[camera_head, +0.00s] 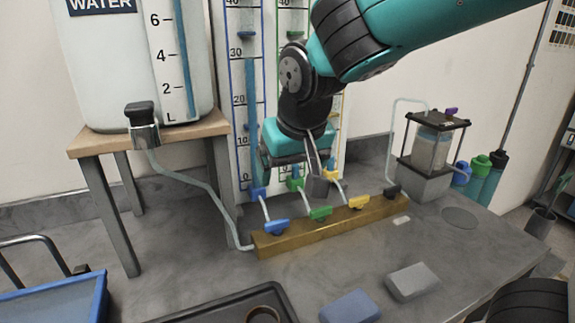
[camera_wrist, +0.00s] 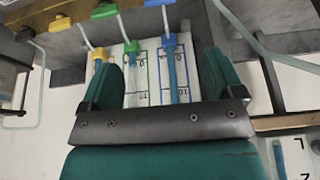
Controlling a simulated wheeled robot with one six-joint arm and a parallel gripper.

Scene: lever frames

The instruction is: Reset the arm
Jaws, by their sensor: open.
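My gripper (camera_head: 298,152) hangs in front of the gauge tubes, above and behind the brass valve block (camera_head: 325,231). In the wrist view my gripper (camera_wrist: 164,75) has its two teal fingers wide apart, with nothing held between them. The block carries a blue lever (camera_head: 276,227), a green lever (camera_head: 320,213), a yellow lever (camera_head: 359,202) and a black lever (camera_head: 392,191). My gripper appears apart from all of them. My arm reaches in from the upper right and hides part of the gauges.
A water tank (camera_head: 105,60) stands on a wooden stand (camera_head: 180,134) at left. A blue gauge (camera_head: 250,130) stands behind. A framed clear vessel (camera_head: 432,150) is at right. A grey block (camera_head: 412,281), a blue block (camera_head: 350,307) and a dark tray (camera_head: 235,302) lie in front.

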